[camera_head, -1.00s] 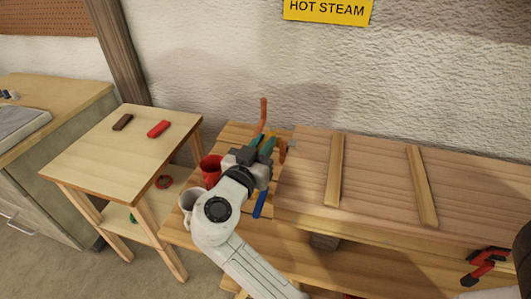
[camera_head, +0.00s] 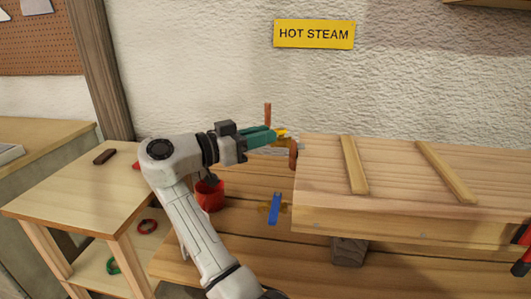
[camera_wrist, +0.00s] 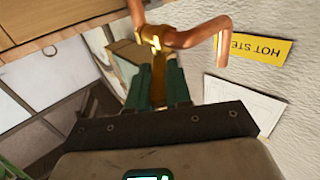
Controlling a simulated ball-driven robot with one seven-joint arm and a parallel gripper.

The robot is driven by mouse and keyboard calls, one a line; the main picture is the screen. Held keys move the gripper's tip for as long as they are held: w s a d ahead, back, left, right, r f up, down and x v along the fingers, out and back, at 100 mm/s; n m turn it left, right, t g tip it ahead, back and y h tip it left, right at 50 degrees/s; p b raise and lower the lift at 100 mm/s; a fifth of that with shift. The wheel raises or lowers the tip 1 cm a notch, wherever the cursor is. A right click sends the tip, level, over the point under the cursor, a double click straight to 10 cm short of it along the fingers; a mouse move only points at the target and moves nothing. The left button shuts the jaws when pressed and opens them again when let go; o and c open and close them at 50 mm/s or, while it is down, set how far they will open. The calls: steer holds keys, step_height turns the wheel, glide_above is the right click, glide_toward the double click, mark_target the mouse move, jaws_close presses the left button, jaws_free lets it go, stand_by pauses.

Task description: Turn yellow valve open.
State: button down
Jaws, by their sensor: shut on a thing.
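The yellow valve (camera_wrist: 152,38) sits on a copper pipe (camera_wrist: 200,32) in the wrist view. Its handle (camera_wrist: 158,88) lies between the green fingers of my gripper (camera_wrist: 158,78), which is shut on it. In the wrist view the handle points from the pipe towards my palm, roughly across the pipe. In the head view my gripper (camera_head: 272,138) reaches in from the left, nearly level, at the left end of the wooden box. Only a little yellow of the valve (camera_head: 283,132) shows there; the fingers hide the rest.
A blue-handled valve (camera_head: 274,208) is below my gripper, at the front. A red mug (camera_head: 209,194) stands under my forearm. The wooden box (camera_head: 400,180) fills the right. A yellow HOT STEAM sign (camera_head: 314,34) hangs on the wall behind.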

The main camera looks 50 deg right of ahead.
steer(key=shift+w+m+g+b, duration=0.15)
steer(key=shift+m+g+b, duration=0.15)
steer(key=shift+g, duration=0.2)
steer(key=c, duration=1)
jaws_free()
steer(key=shift+c, duration=0.2)
steer(key=v, duration=1)
steer(key=shift+w+a+b, duration=0.2)
steer(key=shift+a+b, duration=0.1)
steer(key=shift+b, duration=0.1)
steer(key=shift+r, duration=0.15)
steer(key=shift+c, duration=0.4)
